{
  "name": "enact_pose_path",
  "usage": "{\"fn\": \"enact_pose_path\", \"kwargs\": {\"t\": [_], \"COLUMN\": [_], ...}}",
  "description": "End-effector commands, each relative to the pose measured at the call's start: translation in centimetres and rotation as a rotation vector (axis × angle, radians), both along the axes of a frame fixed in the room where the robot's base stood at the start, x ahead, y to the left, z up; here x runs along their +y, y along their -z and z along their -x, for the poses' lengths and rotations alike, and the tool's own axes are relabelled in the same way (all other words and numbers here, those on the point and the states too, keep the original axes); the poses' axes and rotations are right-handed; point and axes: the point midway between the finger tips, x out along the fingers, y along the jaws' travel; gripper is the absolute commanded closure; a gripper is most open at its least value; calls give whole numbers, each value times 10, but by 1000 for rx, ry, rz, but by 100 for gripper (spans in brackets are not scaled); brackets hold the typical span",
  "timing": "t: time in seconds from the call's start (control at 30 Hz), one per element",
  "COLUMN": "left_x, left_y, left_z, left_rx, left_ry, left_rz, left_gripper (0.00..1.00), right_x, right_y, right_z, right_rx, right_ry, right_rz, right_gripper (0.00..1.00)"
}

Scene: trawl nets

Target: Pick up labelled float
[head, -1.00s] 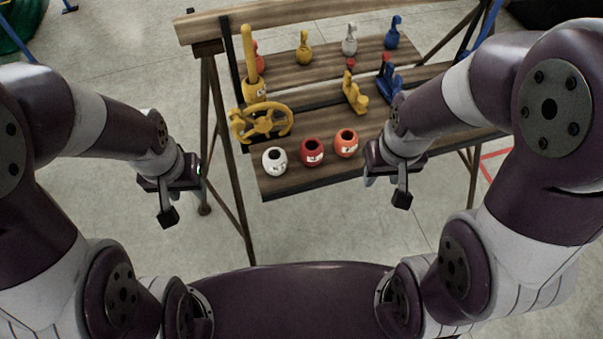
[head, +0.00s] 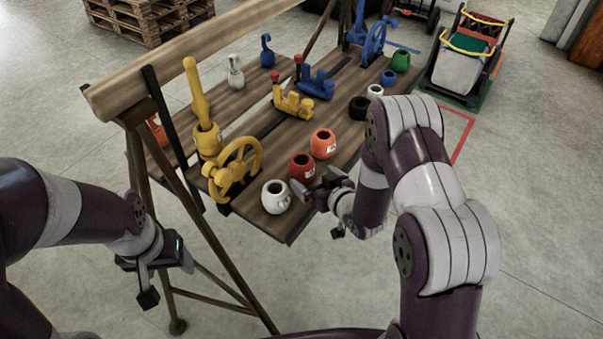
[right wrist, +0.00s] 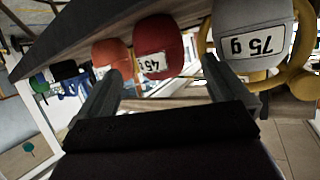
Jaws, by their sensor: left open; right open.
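Three labelled floats stand in a row on the near edge of the slatted bench: a white float (head: 276,197), a red float (head: 302,167) and an orange float (head: 323,144). The orange float (right wrist: 110,55) is beyond the left finger. My right gripper (head: 319,205) is open and empty, just in front of the red float. My left gripper (head: 166,280) is open and empty over the floor, left of the bench.
A yellow handwheel (head: 236,170) and yellow upright tool (head: 201,105) stand left of the floats. Yellow (head: 293,102) and blue (head: 315,84) fittings lie behind. A black ring-like float (head: 359,107) and a green float (head: 401,60) are farther along. A cart (head: 462,65) stands back right.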

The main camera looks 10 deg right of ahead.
Motion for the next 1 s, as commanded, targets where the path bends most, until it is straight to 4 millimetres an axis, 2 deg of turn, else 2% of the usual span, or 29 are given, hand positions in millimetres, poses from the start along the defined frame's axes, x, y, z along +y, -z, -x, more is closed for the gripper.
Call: {"fn": "enact_pose_path", "kwargs": {"t": [0.1,0.23,0.47,0.73,0.9,1.0], "left_x": [0,0,0,0,0,0], "left_y": [-1,-1,-2,-2,-2,-2], "left_z": [0,0,0,0,0,0], "left_rx": [0,0,1,1,1,1], "left_ry": [0,0,0,0,0,0], "left_rz": [0,0,0,0,0,0], "left_gripper": [31,31,31,31,31,31], "right_x": [7,11,24,25,25,25], "right_y": [8,13,28,30,30,30], "right_z": [-18,-31,-65,-71,-70,-71], "right_rx": [0,1,1,2,2,1], "right_ry": [-2,0,0,2,1,0], "right_rz": [2,1,2,1,1,2], "right_gripper": [0,0,0,0,55,56]}}
